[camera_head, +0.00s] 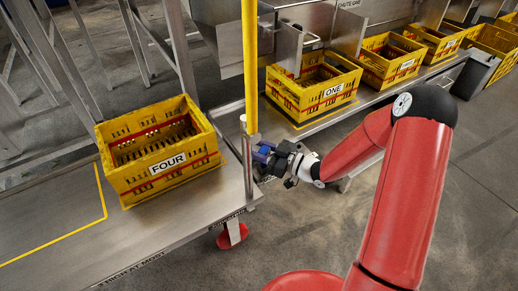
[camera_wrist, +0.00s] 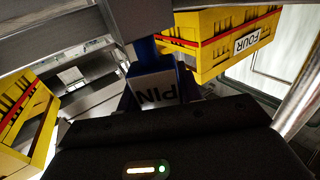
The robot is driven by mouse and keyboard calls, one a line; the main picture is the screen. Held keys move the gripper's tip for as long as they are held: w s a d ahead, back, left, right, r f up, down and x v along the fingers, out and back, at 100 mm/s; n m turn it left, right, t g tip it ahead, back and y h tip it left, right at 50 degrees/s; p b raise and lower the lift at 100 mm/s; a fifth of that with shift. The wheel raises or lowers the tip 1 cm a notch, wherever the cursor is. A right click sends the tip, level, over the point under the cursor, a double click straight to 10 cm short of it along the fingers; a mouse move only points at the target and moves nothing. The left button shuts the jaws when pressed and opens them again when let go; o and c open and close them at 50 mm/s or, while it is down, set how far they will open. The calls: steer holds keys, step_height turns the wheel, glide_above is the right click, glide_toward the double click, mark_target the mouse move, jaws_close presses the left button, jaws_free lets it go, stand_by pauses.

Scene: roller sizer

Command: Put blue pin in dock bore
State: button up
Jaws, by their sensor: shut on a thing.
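The blue pin (camera_head: 262,153) is held at the end of my gripper (camera_head: 272,158), beside the right corner of the steel deck. In the wrist view the blue pin (camera_wrist: 153,84) shows its label PIN, with a narrower blue part reaching away from me toward grey metal. My gripper (camera_wrist: 155,98) is shut on it. From the head camera the pin is close to a thin upright steel post (camera_head: 247,165); I cannot tell whether they touch. I cannot make out the dock bore in either view.
A yellow crate marked FOUR (camera_head: 162,158) stands on the steel deck (camera_head: 60,240) to the left. A yellow upright pole (camera_head: 250,60) rises behind my gripper. A crate marked ONE (camera_head: 313,88) and several more line a shelf at right. Floor at right is clear.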

steer(key=shift+f+b, duration=0.85)
steer(key=shift+f, duration=0.3)
steer(key=o, duration=1)
steer(key=shift+r, duration=0.1)
steer(key=shift+o, duration=0.2)
steer(key=v, duration=0.7)
steer(key=shift+s+d+p, duration=0.25)
steer(key=shift+d+p, duration=0.1)
steer(key=shift+p, duration=0.1)
